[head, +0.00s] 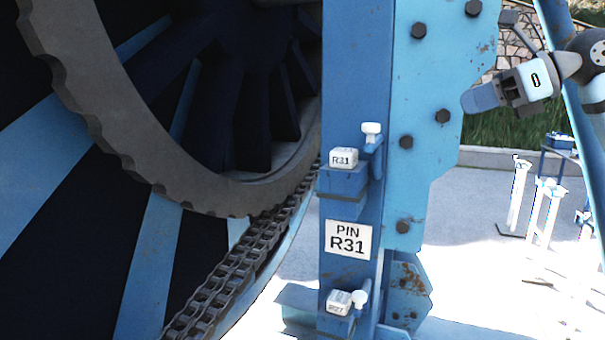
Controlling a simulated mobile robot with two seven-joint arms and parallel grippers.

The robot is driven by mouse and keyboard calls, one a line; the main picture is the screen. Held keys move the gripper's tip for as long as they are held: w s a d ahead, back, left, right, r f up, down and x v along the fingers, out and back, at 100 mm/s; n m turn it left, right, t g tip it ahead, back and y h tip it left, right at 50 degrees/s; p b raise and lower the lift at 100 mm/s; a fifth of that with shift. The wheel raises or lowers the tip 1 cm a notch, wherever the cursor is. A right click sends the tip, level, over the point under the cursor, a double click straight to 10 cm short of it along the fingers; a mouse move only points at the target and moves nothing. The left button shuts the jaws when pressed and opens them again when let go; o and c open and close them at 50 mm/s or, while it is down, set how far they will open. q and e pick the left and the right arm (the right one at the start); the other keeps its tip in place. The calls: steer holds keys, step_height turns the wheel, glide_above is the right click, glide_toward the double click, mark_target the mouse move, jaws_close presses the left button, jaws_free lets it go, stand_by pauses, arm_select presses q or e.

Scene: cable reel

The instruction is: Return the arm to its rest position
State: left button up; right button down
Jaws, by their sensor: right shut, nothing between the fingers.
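My right gripper (480,98) is at the upper right, in front of the stone wall and grass. Its fingers point left toward the blue steel post (428,70). It is shut with nothing in it. It stands to the right of and above the white-knobbed pin (371,130) on the post, clear of it. My right arm comes in from the right edge. My left gripper is not in view.
The large blue reel with a grey toothed ring (130,160) and a chain (235,268) fills the left. The post carries a "PIN R31" sign (348,240), a tag reading R31 (343,158), and a lower knob (360,298). White stands (545,215) are at the right on open paving.

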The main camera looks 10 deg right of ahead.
steer(key=w+a+f+m+g+y+p, duration=0.1)
steer(key=w+a+f+m+g+y, duration=0.2)
steer(key=a+f+y, duration=0.7)
steer(key=a+f+m+t+h+p, duration=0.3)
steer(key=f+m+t, duration=0.7)
steer(key=f+m, duration=1.05)
steer(key=s+f+m+t+h, duration=0.1)
steer(key=s+f+m+h, duration=0.3)
steer(key=f, duration=0.4)
steer(key=s+a+f+m+h, duration=0.1)
steer(key=s+f+m+h, duration=0.1)
steer(key=f+m+h, duration=0.45)
steer(key=s+f+m+t+h, duration=0.1)
steer(key=s+f+m, duration=0.2)
steer(key=f, duration=0.6)
steer(key=s+a+f+m+g+h, duration=0.2)
steer(key=s+f+m+g, duration=0.4)
steer(key=s+f, duration=0.8)
steer(key=shift+s+a+f+p, duration=0.25)
steer(key=shift+s+a+p, duration=0.3)
steer(key=shift+s, duration=0.65)
steer(key=shift+a+h, duration=0.1)
steer(key=shift+h, duration=0.15)
